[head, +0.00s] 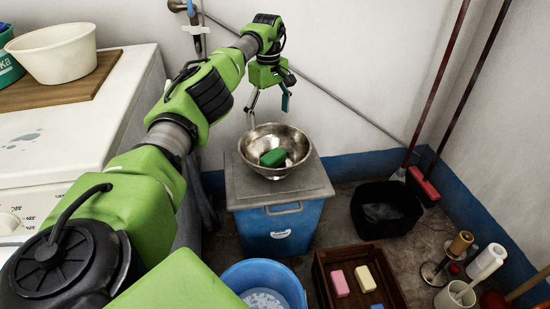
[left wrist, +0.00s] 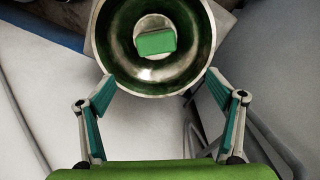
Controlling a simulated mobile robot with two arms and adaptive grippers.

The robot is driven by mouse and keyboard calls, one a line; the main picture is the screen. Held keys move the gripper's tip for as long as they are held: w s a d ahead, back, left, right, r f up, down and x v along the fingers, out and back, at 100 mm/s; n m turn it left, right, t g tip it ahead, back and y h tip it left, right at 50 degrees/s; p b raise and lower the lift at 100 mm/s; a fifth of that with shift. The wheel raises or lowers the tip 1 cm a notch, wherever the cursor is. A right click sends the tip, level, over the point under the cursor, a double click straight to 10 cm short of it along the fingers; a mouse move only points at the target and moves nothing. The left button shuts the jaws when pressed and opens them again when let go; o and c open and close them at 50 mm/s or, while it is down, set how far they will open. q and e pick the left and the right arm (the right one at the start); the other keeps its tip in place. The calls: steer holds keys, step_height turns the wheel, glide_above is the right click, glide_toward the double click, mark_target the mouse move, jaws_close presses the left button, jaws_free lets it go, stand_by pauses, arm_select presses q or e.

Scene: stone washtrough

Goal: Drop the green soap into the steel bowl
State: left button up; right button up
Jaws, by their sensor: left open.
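The green soap (head: 272,157) is inside the steel bowl (head: 300,146), near its middle, below the rim. In the left wrist view the green soap (left wrist: 155,42) shows over the pale round bottom of the steel bowl (left wrist: 198,62). I cannot tell whether it lies fully flat there. My left gripper (head: 268,106) is above the bowl, its two fingers spread apart with nothing between them. The left wrist view shows the open fingers (left wrist: 160,90) on either side of the bowl's near rim. My right gripper is not in view.
The bowl stands on a grey lid over a blue bin (head: 280,232). A wooden crate (head: 318,280) with several soap bars, a blue basin (head: 290,280) and a black tub (head: 386,208) stand on the floor. A white washing machine (head: 90,130) is at left; walls are close behind.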

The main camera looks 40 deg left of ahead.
arm_select(q)
step_height(320, 180, up, 5)
stand_by(0.7)
